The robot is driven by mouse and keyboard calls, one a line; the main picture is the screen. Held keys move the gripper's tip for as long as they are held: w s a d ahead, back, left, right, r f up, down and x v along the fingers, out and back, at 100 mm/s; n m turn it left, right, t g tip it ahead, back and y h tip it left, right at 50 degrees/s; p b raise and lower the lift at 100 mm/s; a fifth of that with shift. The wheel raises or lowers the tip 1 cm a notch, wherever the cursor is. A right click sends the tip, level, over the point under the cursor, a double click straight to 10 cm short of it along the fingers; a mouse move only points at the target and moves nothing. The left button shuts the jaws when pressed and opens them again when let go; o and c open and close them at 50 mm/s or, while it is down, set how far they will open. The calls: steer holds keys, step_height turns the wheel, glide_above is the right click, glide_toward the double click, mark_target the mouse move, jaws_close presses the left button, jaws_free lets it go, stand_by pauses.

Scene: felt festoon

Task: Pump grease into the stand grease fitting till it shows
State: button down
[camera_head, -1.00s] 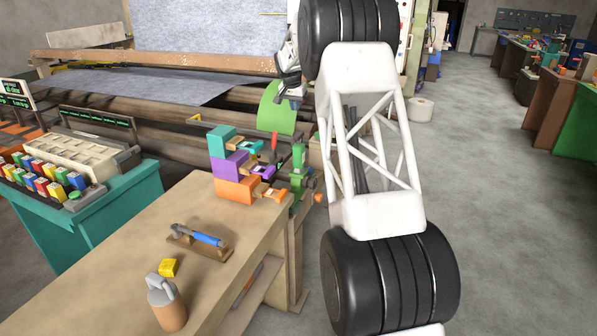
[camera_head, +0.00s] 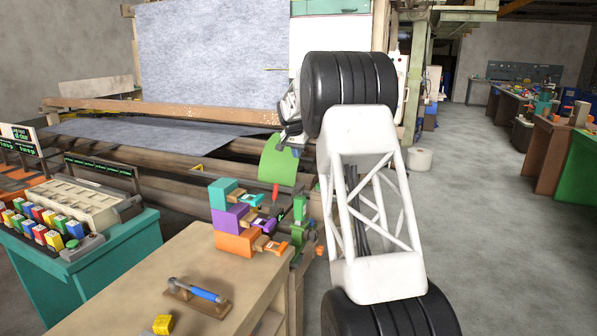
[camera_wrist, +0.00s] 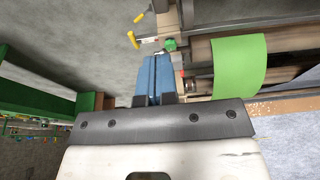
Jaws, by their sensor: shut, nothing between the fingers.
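My gripper (camera_wrist: 155,60) is shut and empty, its blue fingers side by side in the wrist view. In the head view my gripper (camera_head: 284,146) is small and partly hidden by my arm, just above a green curved guard (camera_head: 279,160). The guard also shows to the right of the fingers in the wrist view (camera_wrist: 239,66). A small green knob-like part (camera_wrist: 170,44) lies just beyond the fingertips. A blue-handled tool (camera_head: 203,294) lies on a brown cradle on the bench. I cannot make out a grease fitting or any grease.
The wooden bench (camera_head: 150,275) carries stacked teal, purple and orange bins (camera_head: 236,243) and a yellow block (camera_head: 162,324). A green vise-like part (camera_head: 298,237) stands at its end. Rollers and grey felt (camera_head: 215,55) lie behind.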

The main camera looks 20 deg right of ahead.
glide_toward(300, 187)
steer(key=x, duration=0.3)
steer(key=w+x, duration=0.1)
steer(key=x, duration=0.1)
steer(key=shift+d, duration=0.4)
steer(key=shift+f, duration=0.85)
steer(key=shift+f, duration=1.35)
steer(key=shift+r, duration=0.5)
steer(key=v, duration=1.3)
steer(key=shift+w+d+r, duration=0.2)
steer(key=shift+w+d, duration=0.05)
steer(key=shift+w, duration=0.05)
steer(key=shift+r, duration=0.1)
